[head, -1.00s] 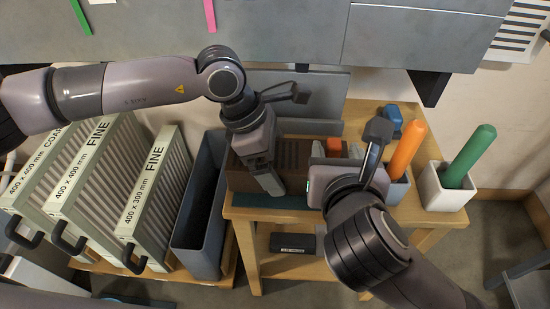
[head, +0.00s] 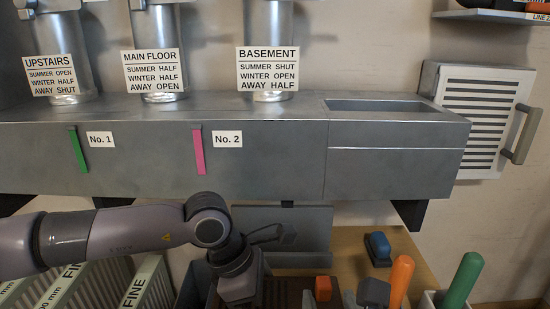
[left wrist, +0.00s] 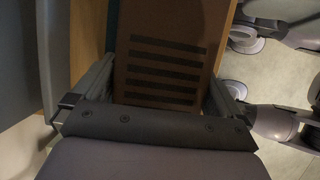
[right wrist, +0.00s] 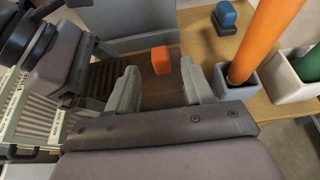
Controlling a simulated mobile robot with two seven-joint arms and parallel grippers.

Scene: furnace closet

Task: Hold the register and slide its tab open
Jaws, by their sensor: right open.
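The register is a brown slotted block (head: 283,292) at the bottom of the head view, partly cut off, with an orange tab (head: 323,288). In the left wrist view the register (left wrist: 165,28) lies between the fingers of my left gripper (left wrist: 160,88), which appear to touch its two sides. In the right wrist view the orange tab (right wrist: 161,60) stands up from the register's top. My right gripper (right wrist: 160,90) is open, its fingertips to either side of the tab and a little short of it, holding nothing.
A blue block (head: 378,248) lies behind on the wooden table (head: 350,240). A grey duct (head: 250,150) with green and pink tabs overhangs the table. Filters stand at the left.

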